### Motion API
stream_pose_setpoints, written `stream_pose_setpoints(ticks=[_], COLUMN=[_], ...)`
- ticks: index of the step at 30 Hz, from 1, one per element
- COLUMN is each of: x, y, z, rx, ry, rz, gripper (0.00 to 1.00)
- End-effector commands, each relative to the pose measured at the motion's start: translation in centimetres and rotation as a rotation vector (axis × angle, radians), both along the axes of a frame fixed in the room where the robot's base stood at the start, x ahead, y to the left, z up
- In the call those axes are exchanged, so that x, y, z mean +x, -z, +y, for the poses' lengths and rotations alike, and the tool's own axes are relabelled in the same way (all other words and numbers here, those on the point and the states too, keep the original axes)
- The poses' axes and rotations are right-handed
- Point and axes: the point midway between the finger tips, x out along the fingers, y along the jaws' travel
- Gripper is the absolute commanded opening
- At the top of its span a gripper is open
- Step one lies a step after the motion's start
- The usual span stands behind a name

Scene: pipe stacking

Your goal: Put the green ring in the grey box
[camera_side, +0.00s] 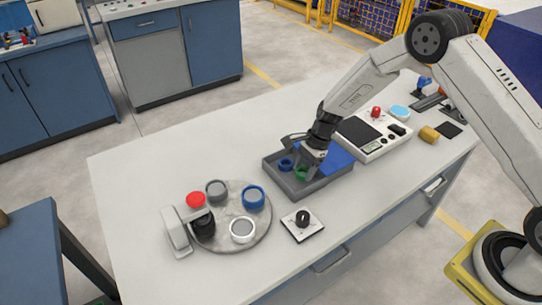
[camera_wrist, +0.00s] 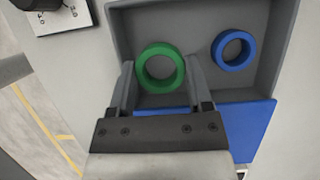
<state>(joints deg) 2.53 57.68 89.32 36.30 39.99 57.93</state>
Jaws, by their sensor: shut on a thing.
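The green ring (camera_wrist: 146,84) is between my gripper's two fingers in the wrist view, and the side view shows it small (camera_side: 301,173) under the gripper. My gripper (camera_side: 304,163) is over the grey box (camera_side: 277,173) and shut on the ring; its fingers also show in the wrist view (camera_wrist: 160,78). The ring is inside the box's outline. I cannot tell whether it touches the floor of the box. The grey box in the wrist view (camera_wrist: 205,20) also holds a blue ring (camera_wrist: 221,61), apart from the green one.
A blue panel (camera_side: 337,158) adjoins the box. A round tray (camera_side: 258,231) with several cups and rings stands at the left. A dial plate (camera_side: 310,230) lies in front of the box, and a white device (camera_side: 373,150) stands behind. The table's left end is clear.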

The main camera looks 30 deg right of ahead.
Motion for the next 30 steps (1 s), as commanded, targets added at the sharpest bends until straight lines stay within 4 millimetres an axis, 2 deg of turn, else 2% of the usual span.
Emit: stream_pose_setpoints(ticks=[9,23,24,25,26,30], x=[0.2,0.2,0.2,0.2,0.2,0.2], y=[3.0,3.5,3.5,3.5,3.5,3.5], z=[0.0,0.0,0.0,0.0,0.0,0.0], rx=[0.0,0.0,0.0,0.0,-0.001,-0.001], ry=[0.0,0.0,-0.001,0.0,0.0,0.0], rz=[-0.001,-0.001,-0.001,-0.002,-0.002,-0.002], gripper=[0.01,0.01,0.68,0.77,0.79,0.79])
